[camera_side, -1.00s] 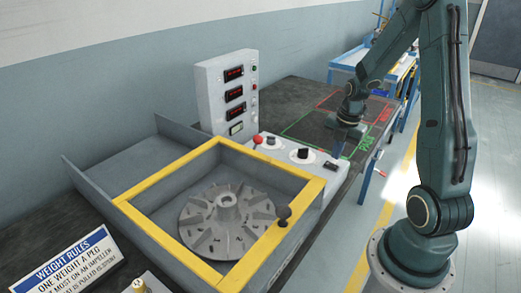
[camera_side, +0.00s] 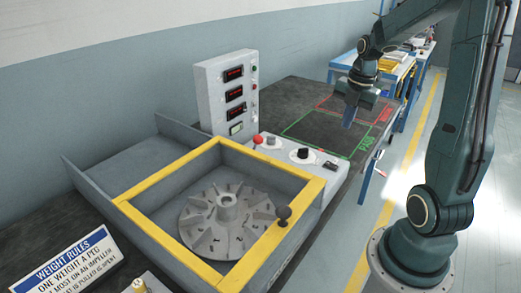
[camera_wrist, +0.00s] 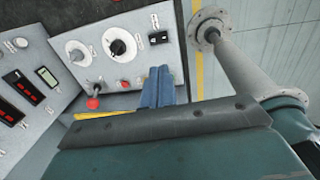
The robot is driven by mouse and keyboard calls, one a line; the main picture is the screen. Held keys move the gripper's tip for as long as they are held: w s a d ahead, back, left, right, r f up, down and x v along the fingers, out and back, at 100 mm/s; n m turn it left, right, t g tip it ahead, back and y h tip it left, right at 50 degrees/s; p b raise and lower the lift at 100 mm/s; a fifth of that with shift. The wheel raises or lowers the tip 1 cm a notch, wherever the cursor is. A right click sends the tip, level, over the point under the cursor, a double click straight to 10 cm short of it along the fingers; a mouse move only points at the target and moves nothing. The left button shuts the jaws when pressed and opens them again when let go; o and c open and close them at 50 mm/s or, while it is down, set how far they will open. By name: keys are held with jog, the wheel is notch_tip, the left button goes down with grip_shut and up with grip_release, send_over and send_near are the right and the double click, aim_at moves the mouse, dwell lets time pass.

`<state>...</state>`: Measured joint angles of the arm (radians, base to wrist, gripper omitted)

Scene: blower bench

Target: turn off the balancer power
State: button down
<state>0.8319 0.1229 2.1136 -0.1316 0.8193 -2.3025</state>
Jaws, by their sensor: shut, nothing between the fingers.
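The balancer has a yellow-framed box (camera_side: 315,200) with a grey bladed impeller (camera_side: 226,210) inside. A small black switch (camera_side: 330,164) sits at the panel's right end. In the wrist view the switch (camera_wrist: 158,38) is at the top, right of the black knob (camera_wrist: 118,47). The switch's position is too small to read. My gripper (camera_side: 350,113) is shut and empty, raised above the bench beyond the panel. Its blue fingers (camera_wrist: 157,88) show in the wrist view.
A grey display tower (camera_side: 225,92) with lit red readouts stands behind the panel. The dark bench right of it has green (camera_side: 298,127) and red outlined areas and looks bare. A ball-topped lever (camera_side: 283,215) rises at the box's right edge. A weight-rules sign (camera_side: 65,264) is front left.

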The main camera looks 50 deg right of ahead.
aim_at(329, 163)
jog(key=shift+w+d, duration=0.1)
jog(key=shift+w, duration=0.7)
jog(key=shift+w+f, duration=0.3)
jog(key=shift+f, duration=2)
jog(key=shift+w+f, duration=0.25)
jog(key=shift+f, duration=2.1)
jog(key=shift+w+f, duration=0.3)
jog(key=shift+f, duration=2)
jog(key=shift+f, duration=0.15)
jog(key=shift+s, duration=0.1)
